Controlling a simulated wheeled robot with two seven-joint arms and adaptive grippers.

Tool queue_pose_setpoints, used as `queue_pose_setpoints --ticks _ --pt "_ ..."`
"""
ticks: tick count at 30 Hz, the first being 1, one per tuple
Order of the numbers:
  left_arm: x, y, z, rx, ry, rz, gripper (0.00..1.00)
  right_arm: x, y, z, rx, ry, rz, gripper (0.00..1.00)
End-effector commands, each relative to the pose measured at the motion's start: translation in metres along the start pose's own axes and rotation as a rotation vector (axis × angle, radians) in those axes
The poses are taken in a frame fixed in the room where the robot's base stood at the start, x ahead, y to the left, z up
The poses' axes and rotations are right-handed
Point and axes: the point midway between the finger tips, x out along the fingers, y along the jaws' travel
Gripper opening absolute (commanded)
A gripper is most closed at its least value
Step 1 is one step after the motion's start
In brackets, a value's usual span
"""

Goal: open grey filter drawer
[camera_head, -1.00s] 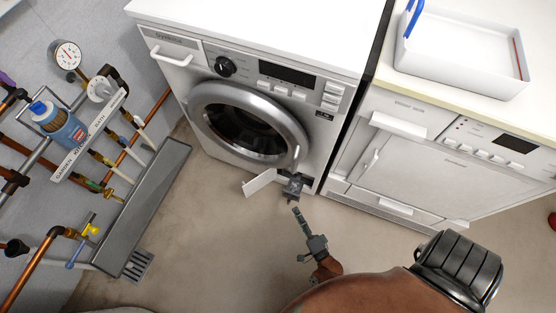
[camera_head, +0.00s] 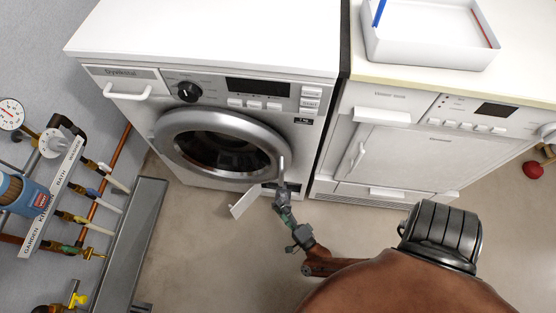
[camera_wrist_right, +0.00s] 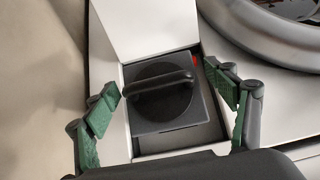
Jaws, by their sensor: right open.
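The grey filter drawer (camera_wrist_right: 160,92) shows in the right wrist view as a dark square front with a round knob and a bar handle (camera_wrist_right: 160,84). It sits in a white recess low on the washing machine (camera_head: 215,130). The white flap (camera_head: 244,204) of that recess hangs open in the head view. My right gripper (camera_wrist_right: 172,90) is open, with its green-padded fingers on either side of the bar handle and apart from it. In the head view my right gripper (camera_head: 282,200) is at the recess and hides most of the drawer. My left gripper is out of view.
A second white machine (camera_head: 400,155) stands to the right, with a white tray (camera_head: 430,40) on top. Pipes and valves (camera_head: 80,190) line the left wall above a grey trough (camera_head: 135,245). The floor in front is clear.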

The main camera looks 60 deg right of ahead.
Motion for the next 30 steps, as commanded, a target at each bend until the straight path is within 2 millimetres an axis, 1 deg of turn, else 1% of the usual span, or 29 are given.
queue_pose_setpoints --ticks 4,11,30 --pt "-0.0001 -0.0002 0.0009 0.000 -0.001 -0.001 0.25 -0.0016 0.0003 -0.0055 -0.001 0.009 0.001 0.78" --pt "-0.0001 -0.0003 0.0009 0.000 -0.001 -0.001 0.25 -0.0017 0.0002 -0.0071 -0.001 0.011 0.001 0.62" --pt "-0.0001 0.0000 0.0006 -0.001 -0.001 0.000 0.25 -0.0015 0.0004 -0.0026 0.000 0.005 0.001 0.18"
